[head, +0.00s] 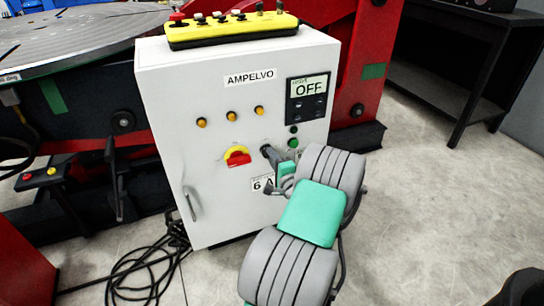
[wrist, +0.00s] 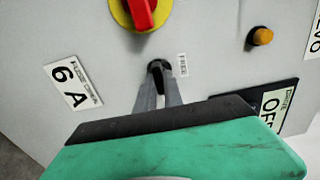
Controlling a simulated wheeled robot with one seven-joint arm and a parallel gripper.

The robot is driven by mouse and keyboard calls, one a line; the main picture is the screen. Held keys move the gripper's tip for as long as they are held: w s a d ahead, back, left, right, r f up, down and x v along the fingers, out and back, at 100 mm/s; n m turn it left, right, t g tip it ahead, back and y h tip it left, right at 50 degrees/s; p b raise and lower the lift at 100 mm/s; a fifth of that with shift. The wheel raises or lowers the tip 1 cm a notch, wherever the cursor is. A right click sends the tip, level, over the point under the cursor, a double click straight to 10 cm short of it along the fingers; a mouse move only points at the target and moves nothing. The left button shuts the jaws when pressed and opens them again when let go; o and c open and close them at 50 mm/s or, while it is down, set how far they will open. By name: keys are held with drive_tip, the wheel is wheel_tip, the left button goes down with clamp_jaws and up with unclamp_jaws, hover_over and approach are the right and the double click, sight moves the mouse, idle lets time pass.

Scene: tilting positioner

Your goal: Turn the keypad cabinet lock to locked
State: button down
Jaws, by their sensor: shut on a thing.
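The white cabinet (head: 225,185) stands upright with its front toward me. A small black lock (wrist: 157,65) sticks out of its front panel, beside a small label (wrist: 183,65) too small to read surely. My gripper (head: 267,153) reaches the panel right of the red and yellow switch. In the wrist view, the two grey fingers of my gripper (wrist: 160,82) are shut on the lock, one on each side. The fingers cover part of the lock, so its exact turn is hard to tell.
A red rotary switch (head: 238,157) on a yellow plate sits close to my gripper. A display (head: 308,90) reading OFF is at the upper right. A yellow control box (head: 230,30) lies on top.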

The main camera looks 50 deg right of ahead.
drive_tip(key=c, duration=1.5)
unclamp_jaws()
drive_tip(key=shift+o, duration=0.2)
drive_tip(key=shift+s, duration=0.1)
drive_tip(key=p+v, duration=0.1)
drive_tip(key=v, duration=0.6)
drive_tip(key=shift+s+a, duration=0.2)
drive_tip(key=shift+s, duration=0.1)
